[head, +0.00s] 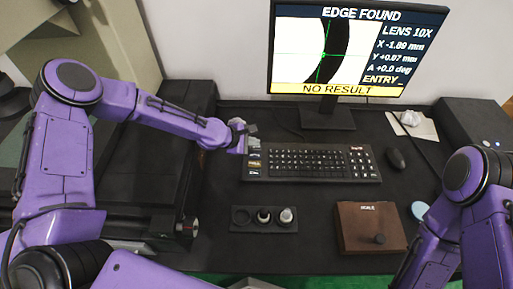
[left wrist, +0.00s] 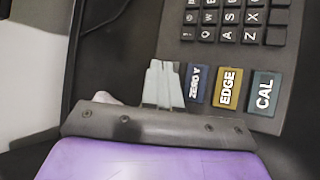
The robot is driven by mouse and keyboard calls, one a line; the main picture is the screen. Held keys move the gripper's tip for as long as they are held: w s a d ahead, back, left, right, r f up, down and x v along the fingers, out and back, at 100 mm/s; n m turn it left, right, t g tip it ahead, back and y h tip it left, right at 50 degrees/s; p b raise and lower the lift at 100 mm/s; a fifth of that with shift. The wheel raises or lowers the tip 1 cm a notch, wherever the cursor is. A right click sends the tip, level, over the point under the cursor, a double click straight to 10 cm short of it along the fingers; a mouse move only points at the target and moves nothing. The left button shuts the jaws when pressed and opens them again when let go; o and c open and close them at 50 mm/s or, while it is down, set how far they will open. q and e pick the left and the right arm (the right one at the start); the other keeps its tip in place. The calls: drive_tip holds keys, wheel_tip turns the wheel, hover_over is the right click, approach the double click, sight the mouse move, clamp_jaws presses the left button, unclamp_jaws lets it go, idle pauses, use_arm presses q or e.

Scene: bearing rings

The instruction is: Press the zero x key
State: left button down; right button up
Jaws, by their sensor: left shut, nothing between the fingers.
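The black keyboard (head: 300,178) lies on the desk, with a column of larger labelled keys at its left end. No zero x label shows; the spot beside the ZERO Y key is covered by my fingers. My left gripper (head: 251,138) is shut and empty at the keyboard's upper left corner. Its pale fingertips (left wrist: 164,72) are beside the ZERO Y key; I cannot tell whether they touch anything. My right gripper is out of view.
A monitor (head: 362,90) behind the keyboard reads EDGE FOUND, X -1.89 mm and NO RESULT. A mouse (head: 396,159) lies right of the keyboard. A black holder with knobs (head: 243,225) and a brown box (head: 365,218) are in front. Bare desk separates them.

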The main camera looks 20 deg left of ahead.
sight(253, 148)
use_arm(q)
drive_tip(key=shift+f+b, duration=0.3)
drive_tip(key=shift+f, duration=0.05)
idle(0.6)
drive_tip(key=shift+r+p, duration=0.65)
drive_tip(key=shift+r, duration=0.15)
wheel_tip(253, 148, up, 5)
drive_tip(key=p, duration=0.4)
drive_tip(key=shift+r, duration=0.1)
